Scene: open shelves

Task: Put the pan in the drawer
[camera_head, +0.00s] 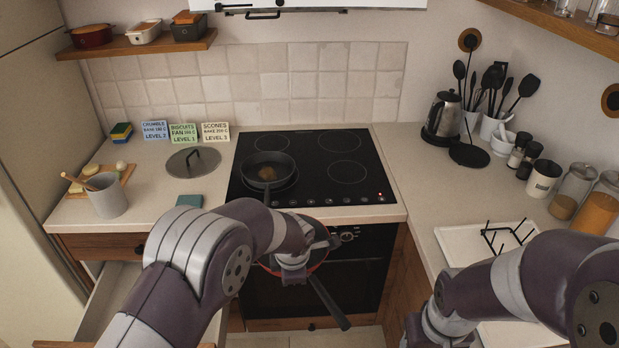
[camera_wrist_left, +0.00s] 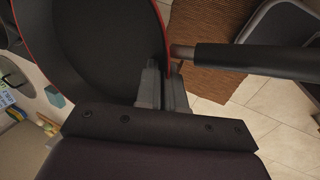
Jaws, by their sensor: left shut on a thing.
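A pan with a red outside and dark inside shows in the left wrist view (camera_wrist_left: 105,45). In the head view its dark handle (camera_head: 328,303) sticks out down and to the right, in front of the oven. My left gripper (camera_wrist_left: 165,88) is shut on the pan's rim beside the handle; in the head view my left gripper (camera_head: 293,275) and arm cover much of the pan. The pan hangs clear of the counter. A pulled-out drawer (camera_head: 100,305) is at lower left, partly hidden by my left arm. My right arm is at lower right, its fingertips out of frame.
A lid (camera_head: 193,161), a grey cup (camera_head: 107,195) and a teal block (camera_head: 189,201) are on the left counter. A dish rack (camera_head: 505,235) is at right.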

